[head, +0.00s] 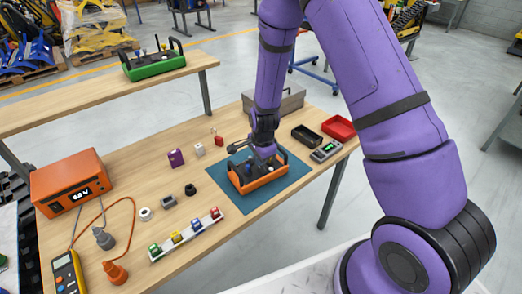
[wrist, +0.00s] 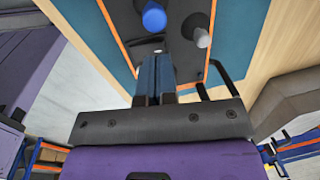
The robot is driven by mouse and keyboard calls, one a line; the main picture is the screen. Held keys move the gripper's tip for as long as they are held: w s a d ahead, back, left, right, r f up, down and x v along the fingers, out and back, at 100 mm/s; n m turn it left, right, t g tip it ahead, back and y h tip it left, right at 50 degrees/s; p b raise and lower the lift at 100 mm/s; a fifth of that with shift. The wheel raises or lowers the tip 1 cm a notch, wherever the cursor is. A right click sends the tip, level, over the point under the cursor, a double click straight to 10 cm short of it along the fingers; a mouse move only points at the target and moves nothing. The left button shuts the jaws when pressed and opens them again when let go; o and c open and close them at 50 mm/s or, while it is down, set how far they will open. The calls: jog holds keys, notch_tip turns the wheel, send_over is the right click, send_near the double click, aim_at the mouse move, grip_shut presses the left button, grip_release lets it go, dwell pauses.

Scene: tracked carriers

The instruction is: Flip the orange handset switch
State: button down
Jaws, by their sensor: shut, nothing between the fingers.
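The orange handset (head: 262,183) lies on a teal mat (head: 285,183) on the wooden table, its dark top panel up. My gripper (head: 262,158) is over the handset, pointing down, and hides part of the panel. In the wrist view the two fingers (wrist: 156,68) are shut together, with nothing between them, close to the dark panel (wrist: 178,50). A blue knob (wrist: 154,16) and a grey-tipped stick (wrist: 203,37) stand beyond the fingertips. A black side handle (wrist: 222,78) is to their right. The switch cannot be clearly made out; I cannot tell whether the fingers touch anything.
A green handset (head: 153,65) stands on the far bench. Black (head: 307,136) and red (head: 339,128) trays and a grey box (head: 290,104) lie near the mat. A strip with coloured pieces (head: 186,235) and an orange power unit (head: 70,183) are left.

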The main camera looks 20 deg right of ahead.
jog(key=shift+w+f, duration=0.1)
jog(key=shift+f, duration=0.8)
jog(key=shift+f, duration=0.2)
jog(key=shift+s, duration=0.2)
jog(key=shift+s+d+r, duration=0.1)
jog(key=shift+s+r, duration=0.2)
jog(key=shift+s, duration=0.2)
